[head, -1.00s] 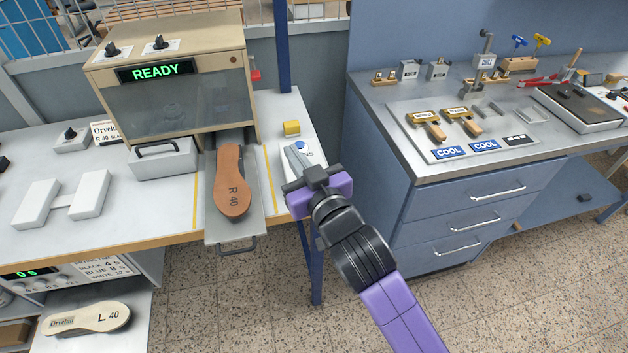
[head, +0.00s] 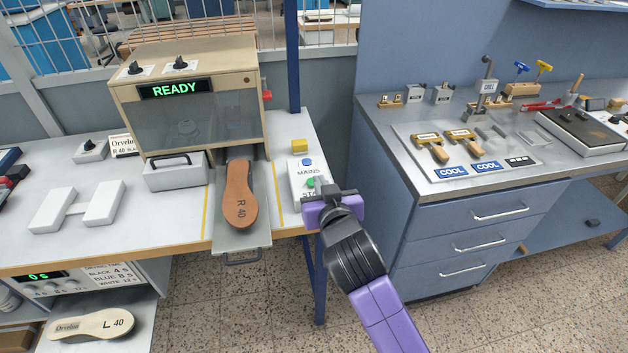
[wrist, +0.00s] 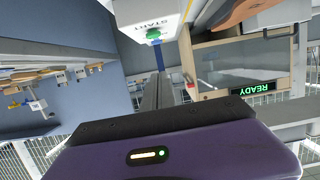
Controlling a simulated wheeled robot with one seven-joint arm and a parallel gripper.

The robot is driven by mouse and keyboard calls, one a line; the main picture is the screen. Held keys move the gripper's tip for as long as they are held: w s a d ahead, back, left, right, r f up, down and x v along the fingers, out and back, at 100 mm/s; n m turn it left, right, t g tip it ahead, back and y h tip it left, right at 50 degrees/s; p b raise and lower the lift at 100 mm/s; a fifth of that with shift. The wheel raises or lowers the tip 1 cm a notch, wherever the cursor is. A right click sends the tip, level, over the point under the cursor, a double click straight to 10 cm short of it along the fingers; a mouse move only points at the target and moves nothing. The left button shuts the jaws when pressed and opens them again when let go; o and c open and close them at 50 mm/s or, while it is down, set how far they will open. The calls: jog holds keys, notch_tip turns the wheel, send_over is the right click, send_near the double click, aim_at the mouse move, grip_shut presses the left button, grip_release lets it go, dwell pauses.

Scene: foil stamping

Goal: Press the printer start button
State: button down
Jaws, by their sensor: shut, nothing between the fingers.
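The printer is a beige cabinet (head: 122,92) with a green READY display (head: 175,89). To its right, a white control box (head: 296,180) carries a blue button (head: 307,162) marked MAINS and a green button (head: 311,182) marked START, partly covered. In the wrist view the green START button (wrist: 153,34) sits just beyond my fingertips. My gripper (head: 318,183) is shut and empty, its fingertips right beside the green button in the head view. I cannot tell whether they touch it.
A brown insole (head: 239,195) marked R 40 lies on the printer's pulled-out tray (head: 258,232). A yellow block (head: 299,146) stands behind the control box. A blue drawer bench (head: 430,225) with tools stands to the right. Floor shows between the benches.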

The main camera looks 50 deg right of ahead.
jog(key=p, duration=0.1)
send_over(312, 183)
jog(key=s, duration=0.1)
jog(key=shift+s+a+f, duration=0.1)
jog(key=shift+a+f, duration=0.1)
jog(key=shift+f, duration=0.35)
jog(key=shift+s+a+f, duration=0.1)
jog(key=shift+a+f, duration=0.1)
jog(key=shift+f, duration=0.3)
notch_tip(312, 183, down, 3)
jog(key=shift+r, duration=0.15)
jog(key=shift+f, duration=0.8)
